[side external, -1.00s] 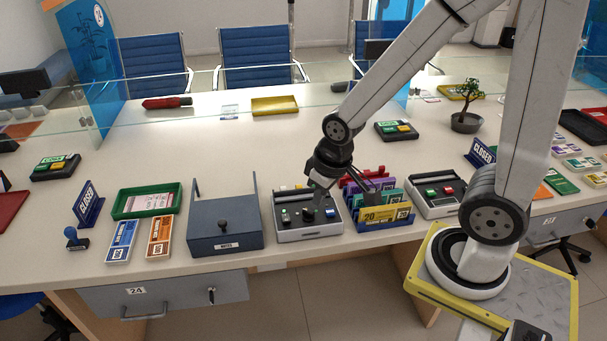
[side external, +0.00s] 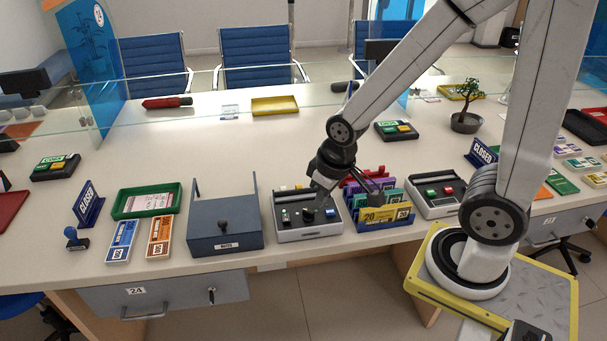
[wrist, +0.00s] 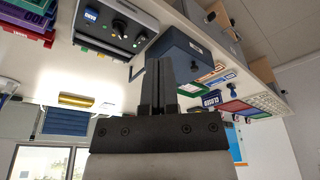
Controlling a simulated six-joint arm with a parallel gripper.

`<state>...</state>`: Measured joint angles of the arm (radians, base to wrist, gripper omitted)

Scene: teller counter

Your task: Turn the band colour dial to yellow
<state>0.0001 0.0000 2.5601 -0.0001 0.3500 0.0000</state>
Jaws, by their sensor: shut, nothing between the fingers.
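The grey control box (side external: 290,237) stands on the counter between the blue-grey box and the note rack. Its black dial (wrist: 120,27) shows in the wrist view with small coloured marks around it. The dial's pointer is too small to read for certain. My gripper (side external: 322,203) is over the right part of the control box in the side view, close to the dial and partly covering the panel. In the wrist view my gripper (wrist: 160,70) is shut and empty, its fingers apart from the dial in the picture. I cannot tell whether the fingers touch the panel.
The blue-grey box (side external: 225,240) with a knob stands left of the control box. The rack of coloured note bundles (side external: 384,222) is close on the right, followed by another control box (side external: 437,207). The counter behind (side external: 230,150) is mostly clear.

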